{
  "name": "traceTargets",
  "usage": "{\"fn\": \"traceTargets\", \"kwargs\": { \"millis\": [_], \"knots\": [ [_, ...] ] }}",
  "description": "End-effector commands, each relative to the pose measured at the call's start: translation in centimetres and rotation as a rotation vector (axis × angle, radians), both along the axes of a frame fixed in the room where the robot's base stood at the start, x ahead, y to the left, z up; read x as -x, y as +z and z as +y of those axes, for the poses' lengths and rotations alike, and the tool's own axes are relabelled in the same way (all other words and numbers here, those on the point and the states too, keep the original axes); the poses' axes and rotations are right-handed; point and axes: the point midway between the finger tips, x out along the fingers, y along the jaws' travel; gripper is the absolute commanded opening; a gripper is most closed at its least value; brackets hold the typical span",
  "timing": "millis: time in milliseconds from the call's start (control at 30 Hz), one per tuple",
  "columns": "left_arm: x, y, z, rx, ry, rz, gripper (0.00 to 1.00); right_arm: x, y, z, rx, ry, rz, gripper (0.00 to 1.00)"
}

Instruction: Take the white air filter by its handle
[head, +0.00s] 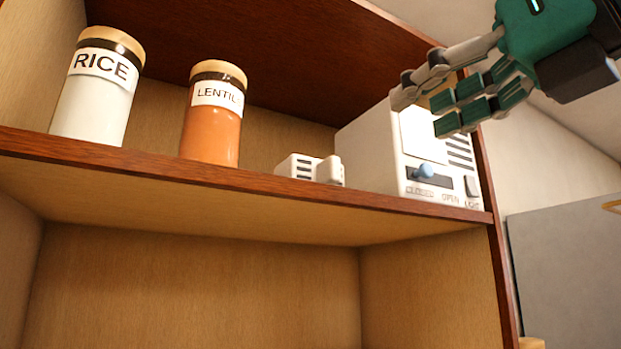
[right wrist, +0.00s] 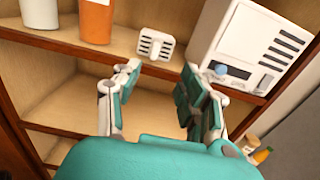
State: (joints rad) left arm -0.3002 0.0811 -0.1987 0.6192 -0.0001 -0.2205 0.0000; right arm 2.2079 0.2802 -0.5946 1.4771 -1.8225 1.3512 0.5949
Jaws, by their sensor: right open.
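The small white air filter (head: 298,167) with dark slots stands on the upper shelf, between the lentil jar and a white box. Its blocky handle (head: 330,171) faces the front. In the right wrist view the filter (right wrist: 155,46) shows beyond the fingertips, near the shelf's front edge. My right gripper (head: 422,111) is open and empty. In the head view it is up and to the right of the filter, in front of the white box. In the right wrist view the gap between its fingers (right wrist: 160,71) lies just below the filter. My left gripper is not in view.
A rice jar (head: 96,95) and a lentil jar (head: 211,125) stand left of the filter. The shelf's front edge (head: 250,182) runs below them. The lower compartment looks empty.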

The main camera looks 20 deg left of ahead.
Motion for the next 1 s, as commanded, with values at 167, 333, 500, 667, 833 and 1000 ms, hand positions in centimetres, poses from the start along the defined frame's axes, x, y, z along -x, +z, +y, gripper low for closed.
{"fn": "traceTargets", "kwargs": {
  "millis": [167, 333, 500, 667, 833, 1000],
  "knots": [
    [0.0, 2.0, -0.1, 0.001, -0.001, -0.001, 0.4, -2.5, 0.3, 3.4, 0.003, 0.006, 0.005, 0.42],
    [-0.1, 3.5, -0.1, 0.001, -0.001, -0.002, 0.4, -4.7, 0.3, 6.2, 0.003, 0.007, 0.003, 0.42],
    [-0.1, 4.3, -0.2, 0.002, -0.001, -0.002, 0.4, -6.0, 0.2, 8.0, 0.0, 0.007, 0.003, 0.42],
    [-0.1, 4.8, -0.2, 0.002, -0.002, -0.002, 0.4, -6.6, 0.2, 8.6, 0.002, 0.006, 0.001, 0.42],
    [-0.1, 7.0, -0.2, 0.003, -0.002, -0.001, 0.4, -7.8, 0.5, 10.8, 0.003, 0.009, 0.003, 0.42],
    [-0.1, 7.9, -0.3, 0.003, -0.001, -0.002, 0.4, -9.0, 0.2, 12.4, 0.001, 0.007, 0.002, 0.42]
  ]
}}
